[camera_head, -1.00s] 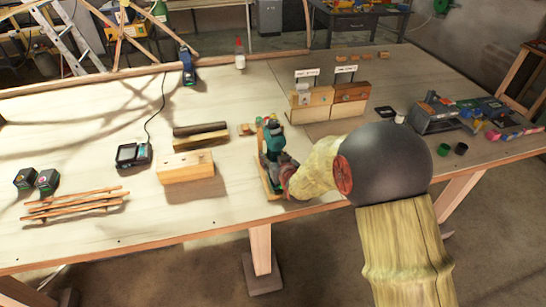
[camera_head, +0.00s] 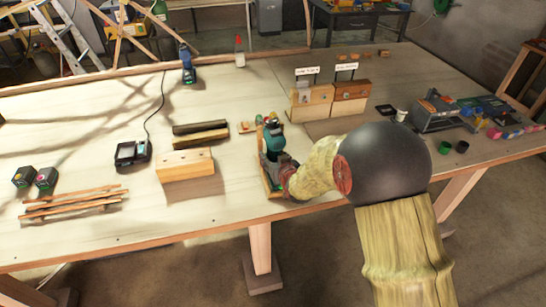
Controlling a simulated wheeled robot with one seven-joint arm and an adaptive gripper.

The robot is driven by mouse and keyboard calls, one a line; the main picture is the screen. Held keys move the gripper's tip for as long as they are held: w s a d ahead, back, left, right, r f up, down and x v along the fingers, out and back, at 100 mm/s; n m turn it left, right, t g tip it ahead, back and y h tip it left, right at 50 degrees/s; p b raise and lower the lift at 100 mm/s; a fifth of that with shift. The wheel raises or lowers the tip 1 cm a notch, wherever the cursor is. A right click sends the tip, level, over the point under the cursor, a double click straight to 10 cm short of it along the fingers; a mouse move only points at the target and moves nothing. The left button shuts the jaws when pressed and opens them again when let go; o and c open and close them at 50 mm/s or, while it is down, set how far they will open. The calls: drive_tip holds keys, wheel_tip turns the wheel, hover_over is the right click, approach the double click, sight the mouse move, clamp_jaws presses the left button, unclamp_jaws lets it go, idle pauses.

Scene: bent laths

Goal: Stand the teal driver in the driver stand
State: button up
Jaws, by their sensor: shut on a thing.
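The teal driver (camera_head: 273,139) is near the front middle of the table, its teal body uppermost. My gripper (camera_head: 273,160) is at the driver's lower part, shut on it; the fingers are small and partly hidden by my own wrist. A narrow wooden piece (camera_head: 265,180) with small coloured items at its far end lies directly under and beside the driver. It may be the driver stand, but I cannot tell. Whether the driver touches it or is seated in it is hidden.
A pale wooden block (camera_head: 186,174) and dark bars (camera_head: 200,135) lie left of the gripper. Wooden blocks with signs (camera_head: 312,104) stand behind right. A blue driver (camera_head: 187,68) stands at the back. A charger (camera_head: 132,154) and thin laths (camera_head: 75,203) are farther left.

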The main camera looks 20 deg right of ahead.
drive_tip(key=shift+w+f+b, duration=0.15)
drive_tip(key=shift+b, duration=0.15)
idle(0.5)
drive_tip(key=o, duration=1.8)
drive_tip(key=shift+f, duration=0.1)
drive_tip(key=shift+c, duration=0.2)
